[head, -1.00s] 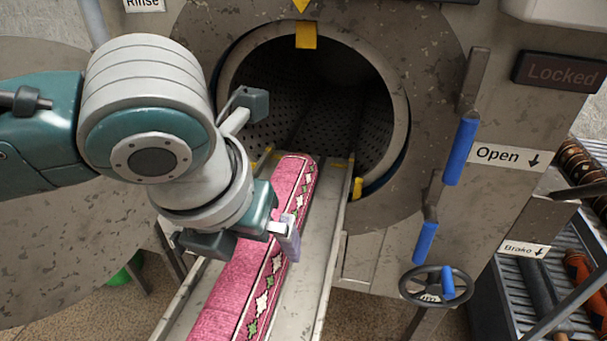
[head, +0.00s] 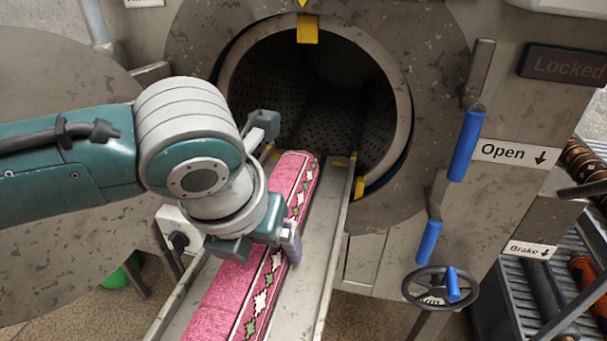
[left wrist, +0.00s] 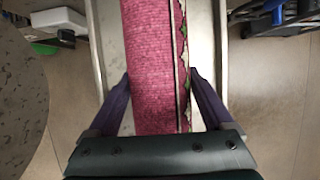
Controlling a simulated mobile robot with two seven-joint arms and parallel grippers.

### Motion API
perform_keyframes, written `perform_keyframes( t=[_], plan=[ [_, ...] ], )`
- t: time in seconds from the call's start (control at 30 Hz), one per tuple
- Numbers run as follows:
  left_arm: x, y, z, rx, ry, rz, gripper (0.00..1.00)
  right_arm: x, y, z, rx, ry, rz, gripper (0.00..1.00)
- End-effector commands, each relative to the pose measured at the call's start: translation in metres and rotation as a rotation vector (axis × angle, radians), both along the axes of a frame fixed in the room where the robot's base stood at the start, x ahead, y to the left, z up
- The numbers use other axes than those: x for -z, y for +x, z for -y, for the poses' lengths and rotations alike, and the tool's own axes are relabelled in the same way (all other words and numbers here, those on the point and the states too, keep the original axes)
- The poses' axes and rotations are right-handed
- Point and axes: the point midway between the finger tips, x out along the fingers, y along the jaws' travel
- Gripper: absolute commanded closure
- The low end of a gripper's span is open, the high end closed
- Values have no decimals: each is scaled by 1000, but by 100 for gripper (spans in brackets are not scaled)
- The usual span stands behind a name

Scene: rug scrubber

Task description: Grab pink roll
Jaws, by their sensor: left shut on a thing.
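The pink roll (head: 228,303), a long rolled rug with a patterned border of white and green motifs, lies along a metal tray (head: 318,262). Its far end is at the mouth of the drum. My left gripper (head: 268,237) is over the roll and shut on it, with one finger against its right side. The other finger is hidden in the head view. In the left wrist view the purple fingers (left wrist: 158,80) stand on either side of the pink roll (left wrist: 152,60). My right gripper is not in view.
The round perforated drum (head: 330,110) is open behind the tray. Blue-handled levers (head: 466,145) and a handwheel (head: 440,288) are to the right. A rack with rolls (head: 545,285) stands at the far right. A large round metal door (head: 60,200) is at left.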

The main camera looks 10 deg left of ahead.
Motion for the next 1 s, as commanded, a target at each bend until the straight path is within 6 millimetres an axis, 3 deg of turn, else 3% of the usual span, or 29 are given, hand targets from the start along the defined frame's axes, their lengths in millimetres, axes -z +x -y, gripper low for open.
perform_keyframes(
  t=[0.07,0.47,1.0],
  plan=[
    [0,0,0,0,1,0,55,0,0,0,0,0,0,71],
    [0,0,0,0,1,-1,100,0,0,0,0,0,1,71],
    [-11,1,0,-1,-1,4,100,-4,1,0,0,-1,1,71]
  ],
)
